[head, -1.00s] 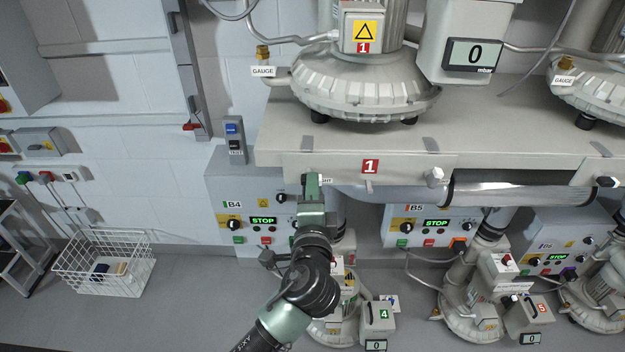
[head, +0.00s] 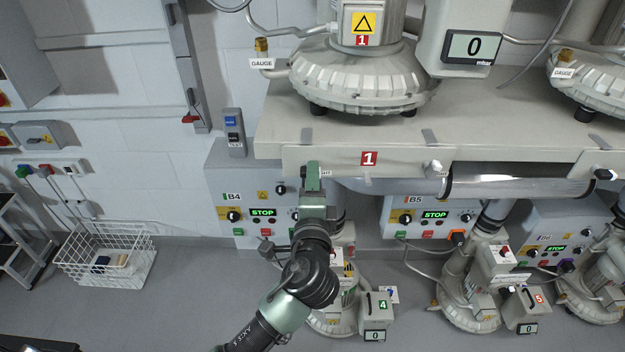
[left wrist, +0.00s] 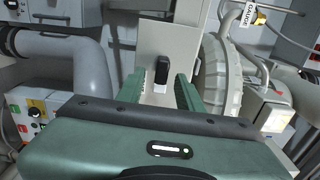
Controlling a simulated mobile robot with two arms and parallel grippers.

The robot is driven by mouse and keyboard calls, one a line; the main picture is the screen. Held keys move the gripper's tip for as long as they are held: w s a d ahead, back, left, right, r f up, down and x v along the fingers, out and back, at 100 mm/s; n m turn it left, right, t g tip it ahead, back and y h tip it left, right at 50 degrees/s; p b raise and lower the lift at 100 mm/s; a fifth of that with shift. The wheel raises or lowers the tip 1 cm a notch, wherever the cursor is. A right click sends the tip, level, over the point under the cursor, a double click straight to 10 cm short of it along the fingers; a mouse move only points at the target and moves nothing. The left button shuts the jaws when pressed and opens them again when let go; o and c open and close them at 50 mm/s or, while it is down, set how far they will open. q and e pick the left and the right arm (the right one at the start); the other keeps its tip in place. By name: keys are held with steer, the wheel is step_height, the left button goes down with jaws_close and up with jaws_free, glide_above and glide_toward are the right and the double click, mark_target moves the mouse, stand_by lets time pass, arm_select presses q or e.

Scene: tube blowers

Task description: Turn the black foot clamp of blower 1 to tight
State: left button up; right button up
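Blower 1 (head: 362,75) is a ribbed pale grey machine on a beige bench (head: 330,132), with a red "1" label on the bench front. My left gripper (head: 313,170) is at the bench's front edge, left of that label, and hides the clamp in the head view. In the left wrist view, the black foot clamp (left wrist: 162,72) stands upright on a pale face, between the ends of my open green fingers (left wrist: 160,88). A gap shows on both sides of it; the depth of the fingers around it is unclear. My right gripper is not in view.
A partly covered label (head: 326,173) sits beside the gripper. Control box B4 (head: 262,200) and blower 4 (head: 335,322) are below. A wire basket (head: 105,258) stands on the floor left.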

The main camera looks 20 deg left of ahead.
arm_select(q)
steer(key=b+v, duration=0.2)
steer(key=v, duration=0.6)
steer(key=shift+b, duration=0.35)
steer(key=shift+w, duration=0.1)
